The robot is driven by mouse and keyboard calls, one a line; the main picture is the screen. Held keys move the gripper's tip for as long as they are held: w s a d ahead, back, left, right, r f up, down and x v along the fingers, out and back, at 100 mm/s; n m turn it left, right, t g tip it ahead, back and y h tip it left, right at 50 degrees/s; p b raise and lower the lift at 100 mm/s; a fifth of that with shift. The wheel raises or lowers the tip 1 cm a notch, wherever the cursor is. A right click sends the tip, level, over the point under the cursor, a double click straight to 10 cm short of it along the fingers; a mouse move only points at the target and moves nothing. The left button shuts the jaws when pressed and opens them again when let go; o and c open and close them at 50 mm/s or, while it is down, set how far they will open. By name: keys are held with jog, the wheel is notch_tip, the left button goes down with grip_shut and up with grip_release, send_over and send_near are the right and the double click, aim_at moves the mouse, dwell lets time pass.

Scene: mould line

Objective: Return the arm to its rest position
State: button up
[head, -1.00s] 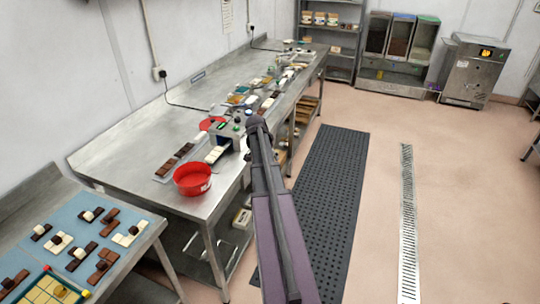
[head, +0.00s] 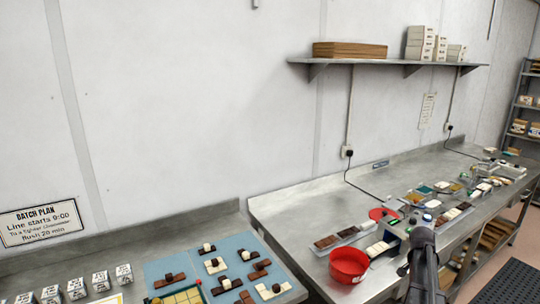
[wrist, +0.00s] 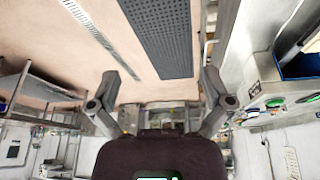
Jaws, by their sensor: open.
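My gripper (wrist: 162,100) shows in the wrist view with its two fingers spread wide apart and nothing between them. Beyond the fingers are the pinkish floor, a dark mat and a drain grate, with the room appearing upside down. In the head view my arm rises at the lower right, in front of the long steel bench (head: 300,215). The gripper's fingers cannot be made out in the head view.
A red bowl (head: 349,265) stands on the bench close to my arm, beside chocolate pieces. A blue mat (head: 225,258) with several chocolate pieces lies on the nearer table. A wall shelf (head: 385,62) hangs above. The floor mat (head: 505,284) is at lower right.

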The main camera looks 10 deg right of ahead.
jog(key=s+a+n+y, duration=0.1)
jog(key=s+a+n, duration=0.2)
jog(key=a, duration=1.2)
jog(key=s+a+n+y, duration=0.1)
jog(key=s+a+n, duration=0.2)
jog(key=a+n, duration=0.4)
jog(key=s+a+f+n+y, duration=0.1)
jog(key=a+n, duration=0.4)
jog(key=a, duration=1.8)
jog(key=shift+s+n+y, duration=0.3)
jog(key=shift+s+y, duration=0.2)
jog(key=shift+s, duration=0.45)
